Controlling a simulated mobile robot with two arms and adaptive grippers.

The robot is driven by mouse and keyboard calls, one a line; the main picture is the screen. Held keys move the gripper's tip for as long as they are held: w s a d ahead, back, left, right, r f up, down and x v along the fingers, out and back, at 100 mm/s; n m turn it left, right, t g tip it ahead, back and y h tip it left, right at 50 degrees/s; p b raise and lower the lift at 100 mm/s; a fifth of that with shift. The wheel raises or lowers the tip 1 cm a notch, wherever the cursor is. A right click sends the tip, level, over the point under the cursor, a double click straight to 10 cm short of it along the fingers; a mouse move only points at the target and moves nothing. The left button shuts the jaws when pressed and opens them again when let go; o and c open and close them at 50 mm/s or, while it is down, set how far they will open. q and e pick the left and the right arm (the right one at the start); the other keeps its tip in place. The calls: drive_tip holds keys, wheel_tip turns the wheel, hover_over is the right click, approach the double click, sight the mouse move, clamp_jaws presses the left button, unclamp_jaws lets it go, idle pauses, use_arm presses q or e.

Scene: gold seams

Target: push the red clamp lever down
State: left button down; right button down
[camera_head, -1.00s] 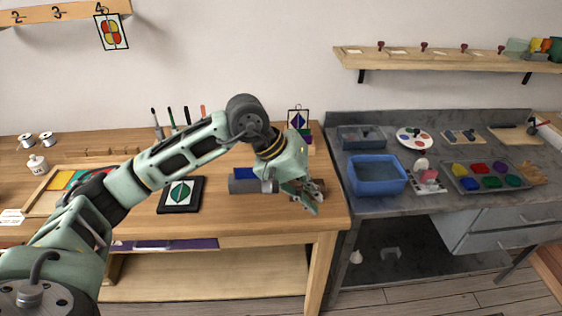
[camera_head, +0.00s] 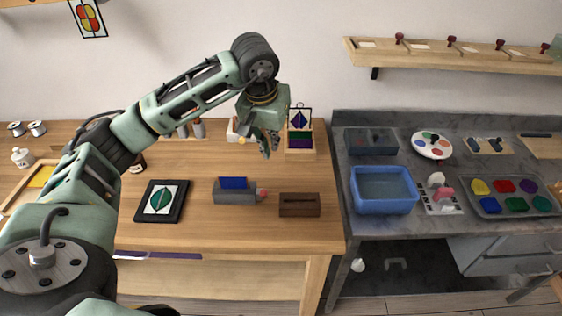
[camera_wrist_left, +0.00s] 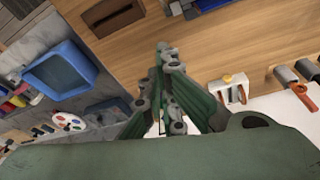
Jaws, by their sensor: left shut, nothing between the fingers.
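A small red part (camera_head: 262,193), which looks like the clamp lever, sits at the right end of a grey clamp (camera_head: 236,197) on the wooden bench. The clamp holds an upright blue piece (camera_head: 234,183). Whether the lever is up or down is too small to tell. My left gripper (camera_head: 270,150) is shut and empty, behind and above the clamp, apart from it. In the left wrist view the shut fingers (camera_wrist_left: 161,50) point at bare bench, and part of the clamp (camera_wrist_left: 195,10) shows at the top edge. My right gripper is not in view.
A brown slotted block (camera_head: 299,205) stands right of the clamp. A dark framed panel (camera_head: 160,202) lies left of it. A rack with coloured pieces (camera_head: 300,140) stands near the gripper. A blue tub (camera_head: 384,190) is on the grey counter. The bench front is clear.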

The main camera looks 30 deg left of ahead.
sight(265, 193)
use_arm(q)
wheel_tip(265, 193, down, 9)
drive_tip(key=s+p, duration=0.2)
drive_tip(key=p, duration=0.2)
drive_tip(key=shift+d+p, duration=0.3)
